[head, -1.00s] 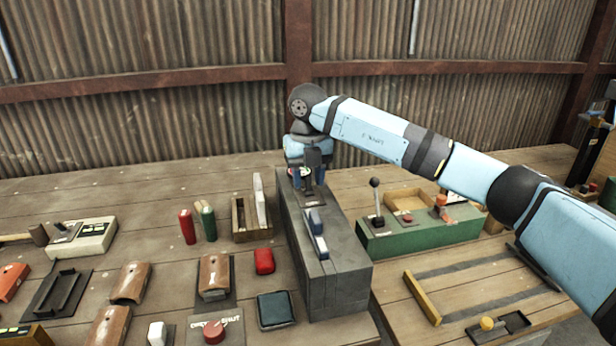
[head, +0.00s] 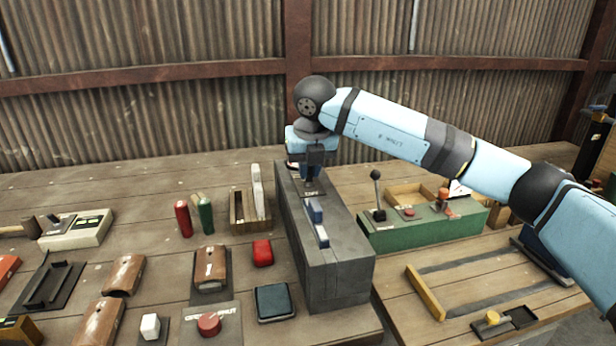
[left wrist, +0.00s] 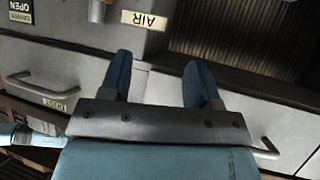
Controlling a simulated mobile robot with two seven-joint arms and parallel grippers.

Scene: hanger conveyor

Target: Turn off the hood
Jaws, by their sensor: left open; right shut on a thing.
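No part that I can clearly identify as the hood shows. A long grey block (head: 335,262) stands in the middle of the bench in the head view. A blue-grey rocker or lever (head: 316,222) sits on its top. My right gripper (head: 310,181) points down at the block's far end, beyond that lever. It is shut on a small part there, which its fingers mostly hide. A small label (head: 311,192) lies just in front of it. My left gripper (left wrist: 163,80) shows only in the left wrist view, open and empty, near a plate marked AIR (left wrist: 145,20).
A green box (head: 425,232) with a black lever (head: 376,190) stands right of the block. A red knob (head: 209,324), red and green cylinders (head: 205,216) and a wooden box (head: 237,204) lie to the left. Drawer handles (left wrist: 50,85) show in the left wrist view.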

